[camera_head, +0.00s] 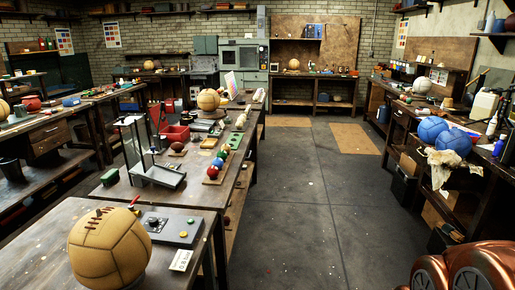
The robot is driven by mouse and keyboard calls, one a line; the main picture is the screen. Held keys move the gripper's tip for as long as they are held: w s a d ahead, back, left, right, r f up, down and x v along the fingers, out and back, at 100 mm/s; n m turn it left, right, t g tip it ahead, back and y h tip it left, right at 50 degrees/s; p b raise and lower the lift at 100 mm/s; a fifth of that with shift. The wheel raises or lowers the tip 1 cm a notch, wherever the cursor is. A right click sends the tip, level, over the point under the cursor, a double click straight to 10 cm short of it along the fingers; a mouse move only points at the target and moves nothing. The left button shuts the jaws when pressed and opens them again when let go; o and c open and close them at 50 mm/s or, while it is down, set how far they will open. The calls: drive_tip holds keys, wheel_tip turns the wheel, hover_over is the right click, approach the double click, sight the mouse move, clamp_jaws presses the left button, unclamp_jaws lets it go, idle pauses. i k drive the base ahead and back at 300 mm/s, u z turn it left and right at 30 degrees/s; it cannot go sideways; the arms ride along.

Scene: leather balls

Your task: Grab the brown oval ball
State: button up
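A small dark brown oval ball (177,148) lies on the long middle workbench (195,190). It is to the right of a clear upright stand with a metal tray (160,172) and to the left of a row of small coloured balls (219,161). It looks small at this distance, and nothing appears to cover it. My gripper is not in view, so I cannot see whether it is open or shut.
A large tan laced ball (110,248) sits on the near bench beside a grey control box (172,226). Another tan ball (208,99) stands farther back. Blue balls (433,128) sit on the right bench. The grey floor (315,190) between the benches is clear.

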sight(176, 146)
drive_tip(key=i, duration=3.2)
drive_tip(key=u, duration=3.05)
drive_tip(key=i, duration=0.5)
drive_tip(key=z, duration=0.05)
